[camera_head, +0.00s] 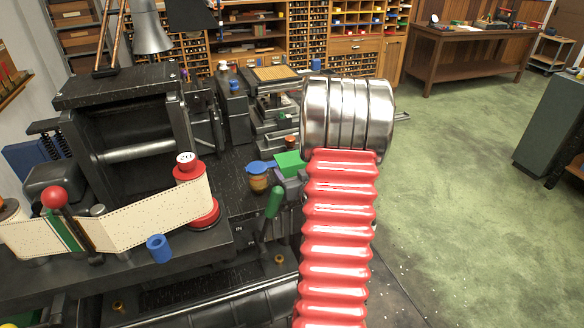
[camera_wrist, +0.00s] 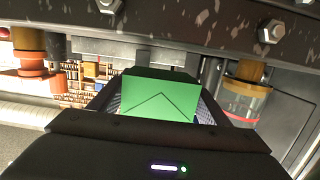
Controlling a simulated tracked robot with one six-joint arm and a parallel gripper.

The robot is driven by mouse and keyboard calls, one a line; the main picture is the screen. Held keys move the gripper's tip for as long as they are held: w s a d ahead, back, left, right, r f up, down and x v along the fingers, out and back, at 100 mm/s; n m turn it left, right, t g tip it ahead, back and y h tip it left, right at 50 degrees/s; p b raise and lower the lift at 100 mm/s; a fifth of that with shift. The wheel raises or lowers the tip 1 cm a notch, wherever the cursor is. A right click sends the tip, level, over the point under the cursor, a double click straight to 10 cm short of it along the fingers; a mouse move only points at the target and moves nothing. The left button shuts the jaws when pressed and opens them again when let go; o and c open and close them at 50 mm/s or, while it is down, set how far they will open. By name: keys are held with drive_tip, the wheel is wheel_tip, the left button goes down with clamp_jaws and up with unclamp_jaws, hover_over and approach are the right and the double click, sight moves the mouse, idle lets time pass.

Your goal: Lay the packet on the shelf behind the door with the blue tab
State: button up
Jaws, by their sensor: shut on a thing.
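The packet is a green, flat, envelope-like piece with a V-shaped fold line (camera_wrist: 160,98) in the wrist view. My gripper (camera_wrist: 160,112) is shut on it, with a dark jaw at each side. In the head view the green packet (camera_head: 290,161) shows just left of my red ribbed arm, above the dark machine. My gripper (camera_head: 291,186) is partly hidden there by the arm. I cannot make out a door with a blue tab or a shelf behind it in either view.
A jar with a blue lid (camera_head: 259,178) stands close left of the packet. A green-handled lever (camera_head: 273,204) is just below. Open green floor (camera_head: 450,150) lies right.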

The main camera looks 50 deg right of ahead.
drive_tip(key=shift+w+d+r, duration=0.15)
drive_tip(key=shift+w+d, duration=0.05)
drive_tip(key=shift+w, duration=0.15)
drive_tip(key=shift+w+d+f, duration=0.15)
drive_tip(key=shift+d+f, duration=0.15)
drive_tip(key=shift+f, duration=0.8)
drive_tip(key=shift+w+a+f, duration=0.2)
drive_tip(key=shift+w+f, duration=0.05)
drive_tip(key=shift+f, duration=0.45)
drive_tip(key=o, duration=2.1)
drive_tip(key=shift+s+f, duration=0.15)
drive_tip(key=shift+f, duration=0.05)
drive_tip(key=shift+r, duration=0.1)
